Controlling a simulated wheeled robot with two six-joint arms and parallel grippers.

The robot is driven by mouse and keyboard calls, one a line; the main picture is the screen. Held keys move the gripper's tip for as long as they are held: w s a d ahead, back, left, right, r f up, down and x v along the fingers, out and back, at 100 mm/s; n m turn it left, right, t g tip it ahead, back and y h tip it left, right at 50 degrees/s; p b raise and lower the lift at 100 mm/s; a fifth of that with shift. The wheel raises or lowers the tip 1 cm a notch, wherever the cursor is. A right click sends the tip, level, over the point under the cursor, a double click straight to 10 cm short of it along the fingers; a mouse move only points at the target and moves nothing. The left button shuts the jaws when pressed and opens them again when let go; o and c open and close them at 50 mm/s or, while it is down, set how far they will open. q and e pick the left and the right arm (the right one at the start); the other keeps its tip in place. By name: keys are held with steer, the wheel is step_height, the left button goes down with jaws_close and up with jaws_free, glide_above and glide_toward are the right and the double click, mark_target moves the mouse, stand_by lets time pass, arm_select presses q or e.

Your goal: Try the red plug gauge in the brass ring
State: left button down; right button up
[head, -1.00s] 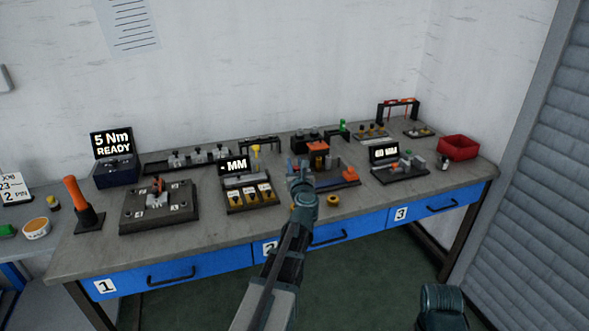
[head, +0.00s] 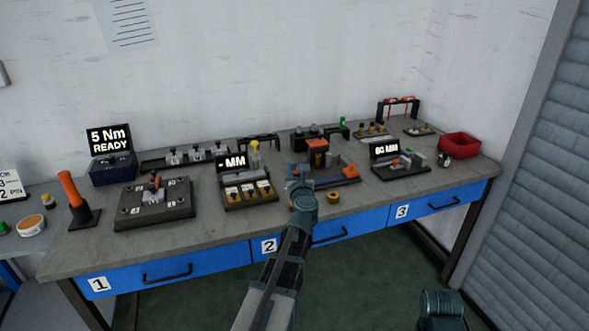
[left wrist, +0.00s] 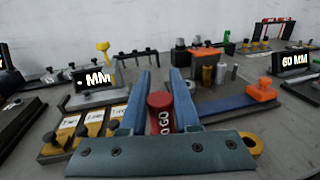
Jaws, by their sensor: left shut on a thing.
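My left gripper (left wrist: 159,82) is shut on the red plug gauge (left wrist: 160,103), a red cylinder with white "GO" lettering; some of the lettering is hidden. In the head view my left gripper (head: 298,180) is over the middle of the bench, and its wrist hides the gauge. A brass ring (left wrist: 252,146) shows right of the gripper in the left wrist view, apart from the gauge. In the head view the ring (head: 333,197) lies near the bench's front edge, just right of my wrist. My right gripper is not visible.
A display box marked MM (head: 232,163) with a tray of brass pieces (head: 247,194) stands left of the gripper. A fixture with an orange block (head: 317,150) and blue base is close behind. A 60 MM display (head: 385,150) and red bin (head: 459,146) stand right.

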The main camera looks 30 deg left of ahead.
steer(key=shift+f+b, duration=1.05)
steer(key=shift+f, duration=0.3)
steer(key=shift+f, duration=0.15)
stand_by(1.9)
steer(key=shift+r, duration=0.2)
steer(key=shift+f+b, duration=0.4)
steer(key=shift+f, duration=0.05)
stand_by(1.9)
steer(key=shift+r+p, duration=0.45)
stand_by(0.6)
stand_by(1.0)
